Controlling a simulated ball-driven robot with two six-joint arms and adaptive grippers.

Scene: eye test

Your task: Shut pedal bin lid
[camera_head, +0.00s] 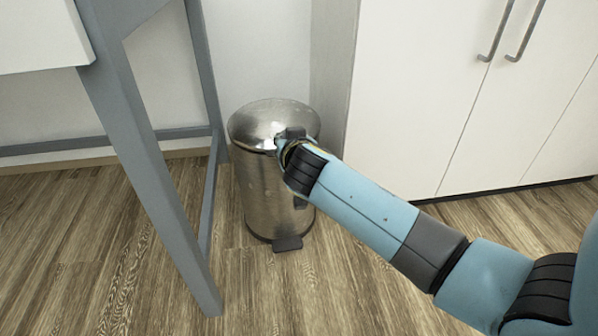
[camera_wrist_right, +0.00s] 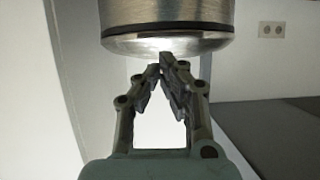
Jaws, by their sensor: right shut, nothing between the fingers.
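The steel pedal bin (camera_head: 258,195) stands upright on the wood floor. Its domed lid (camera_head: 258,115) looks down on the body, with no clear gap at the rim. The black pedal (camera_head: 288,243) is at its foot, in front. My right gripper (camera_head: 281,143) is at the lid's front right edge, seen from behind, partly hidden by my wrist. In the right wrist view, the lid (camera_wrist_right: 165,44) shows upside down below the bin body (camera_wrist_right: 165,12). The right gripper's fingertips (camera_wrist_right: 166,66) meet, empty, at or very near the lid; contact is unclear. My left gripper is out of view.
A grey table frame (camera_head: 150,160) stands close on the bin's left. White cabinets (camera_head: 430,100) with metal handles stand to the right, behind. Wood floor in front of the bin is open. A wall socket (camera_wrist_right: 271,30) shows in the wrist view.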

